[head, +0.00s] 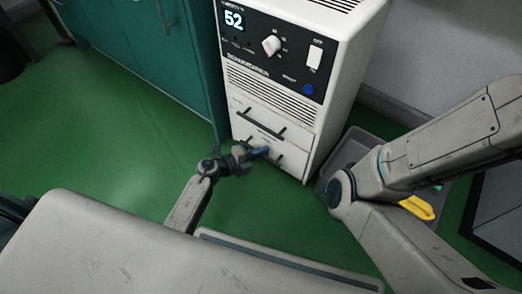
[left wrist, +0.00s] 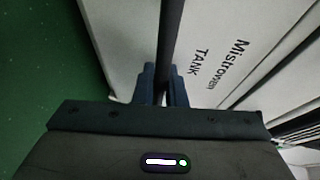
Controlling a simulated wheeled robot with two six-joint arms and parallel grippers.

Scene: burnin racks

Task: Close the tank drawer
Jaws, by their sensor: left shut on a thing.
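The tank drawer (head: 290,165) is the lowest white front of a white dehumidifier (head: 340,70) in the head view. Its front, lettered "Mistrowen TANK" (left wrist: 205,75), fills much of the left wrist view. A dark bar handle (left wrist: 172,35) runs down between the fingers there. My left gripper (head: 262,153) is at this drawer's front, and it shows in the left wrist view (left wrist: 163,88) shut on the handle. The drawer looks close to flush, but I cannot tell whether a gap remains behind it. My right arm crosses the right side; its gripper is not in view.
Another black handle (head: 261,124) sits on the front above. A teal cabinet (head: 160,60) stands left of the dehumidifier. A grey bin (head: 346,150) with a yellow item (head: 417,208) is on the floor at the right, partly behind my right arm. Green floor (head: 110,140) is clear at left.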

